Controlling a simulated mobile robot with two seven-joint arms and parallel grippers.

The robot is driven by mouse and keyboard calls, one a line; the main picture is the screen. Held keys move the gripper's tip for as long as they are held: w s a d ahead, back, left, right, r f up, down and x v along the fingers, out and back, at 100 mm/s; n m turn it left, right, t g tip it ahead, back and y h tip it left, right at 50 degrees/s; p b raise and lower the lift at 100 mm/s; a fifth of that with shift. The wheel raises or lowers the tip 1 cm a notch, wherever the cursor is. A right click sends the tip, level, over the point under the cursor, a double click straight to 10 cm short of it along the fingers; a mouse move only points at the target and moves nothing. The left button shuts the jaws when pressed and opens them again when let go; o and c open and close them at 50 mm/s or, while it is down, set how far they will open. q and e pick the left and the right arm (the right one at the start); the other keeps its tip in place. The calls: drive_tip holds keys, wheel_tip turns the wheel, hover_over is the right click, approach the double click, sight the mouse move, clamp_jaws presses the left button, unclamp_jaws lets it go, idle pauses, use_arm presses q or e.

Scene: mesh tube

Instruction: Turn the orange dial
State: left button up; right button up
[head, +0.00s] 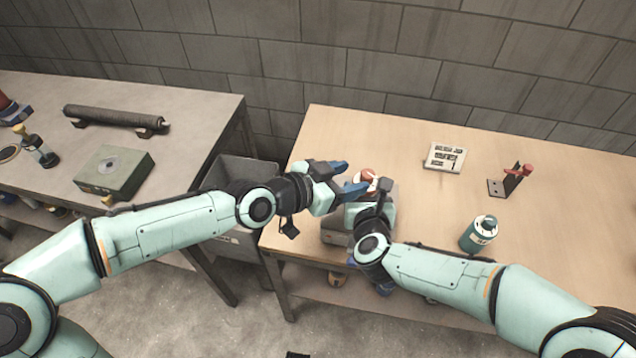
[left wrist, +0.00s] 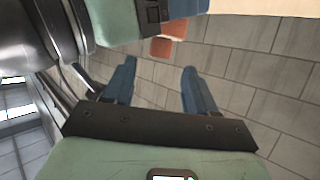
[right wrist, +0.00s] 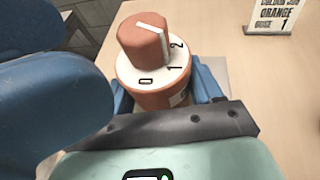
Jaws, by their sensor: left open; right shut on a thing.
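The orange dial (right wrist: 143,40) is an orange knob with a white pointer line, above a white ring marked 0, 1 and 2, on an orange body (right wrist: 165,98). The pointer line faces the side with 1 and 2; the exact mark is hard to tell. My right gripper (right wrist: 163,95) is shut around the body below the ring. My left gripper (head: 349,179) is open beside the dial (head: 367,175) in the head view. Its blue fingers fill the left of the right wrist view. In the left wrist view, orange parts (left wrist: 162,47) show beyond its empty fingers (left wrist: 158,78).
A white card (head: 444,157) stands on the wooden table (head: 560,220); in the right wrist view it reads ORANGE and 1 (right wrist: 272,16). A red-handled bracket (head: 510,180) and a teal canister (head: 479,234) stand at right. A grey bin (head: 240,172) sits between the tables.

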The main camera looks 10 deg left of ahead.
use_arm(q)
drive_tip(key=v, duration=0.7)
idle(0.5)
use_arm(e)
drive_tip(key=o, duration=1.2)
